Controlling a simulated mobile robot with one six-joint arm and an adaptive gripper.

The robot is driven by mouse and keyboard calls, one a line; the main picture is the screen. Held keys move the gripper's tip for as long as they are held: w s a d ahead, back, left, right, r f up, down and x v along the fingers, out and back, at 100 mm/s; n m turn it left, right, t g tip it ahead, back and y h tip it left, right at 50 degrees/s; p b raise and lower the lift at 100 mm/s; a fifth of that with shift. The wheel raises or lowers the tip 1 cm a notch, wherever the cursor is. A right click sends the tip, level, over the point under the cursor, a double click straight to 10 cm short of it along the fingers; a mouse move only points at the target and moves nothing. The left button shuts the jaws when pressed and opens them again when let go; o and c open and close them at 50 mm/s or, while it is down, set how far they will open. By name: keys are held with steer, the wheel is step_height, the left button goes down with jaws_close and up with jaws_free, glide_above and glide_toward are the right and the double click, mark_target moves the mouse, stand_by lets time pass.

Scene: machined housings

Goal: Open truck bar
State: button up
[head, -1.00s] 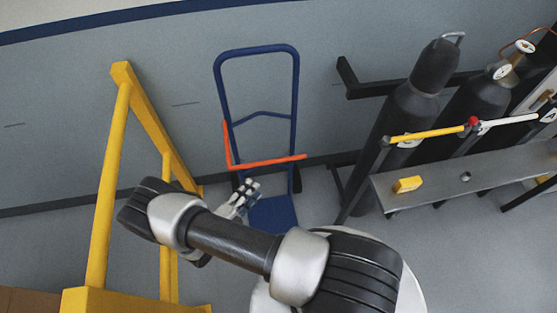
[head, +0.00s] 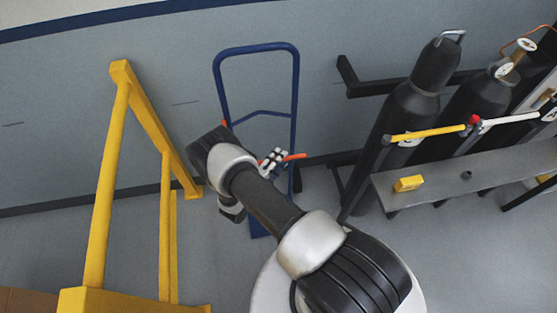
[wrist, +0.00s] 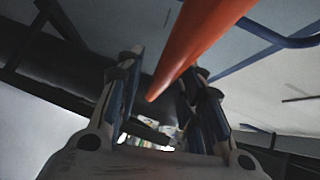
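The blue hand truck (head: 256,48) stands upright against the grey wall. Its orange bar (head: 295,157) runs across the frame; my arm hides most of it in the head view, leaving the right end and a bit at the left. My gripper (head: 273,158) is at the bar, near its right end. In the wrist view the orange bar (wrist: 196,45) comes down from the top, its tip reaching between the two fingers of my gripper (wrist: 160,100). The fingers are apart, with a gap around the bar. I cannot tell whether either finger touches it.
A yellow frame (head: 105,180) stands at the left. Dark gas cylinders (head: 405,115) stand at the right behind a grey shelf (head: 440,185) with a yellow block (head: 408,183) on it. A yellow bar (head: 428,134) and a white bar (head: 510,120) cross the cylinders.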

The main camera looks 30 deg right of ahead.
steer(key=shift+d, duration=0.1)
steer(key=shift+c, duration=0.2)
jaws_close()
stand_by(0.6)
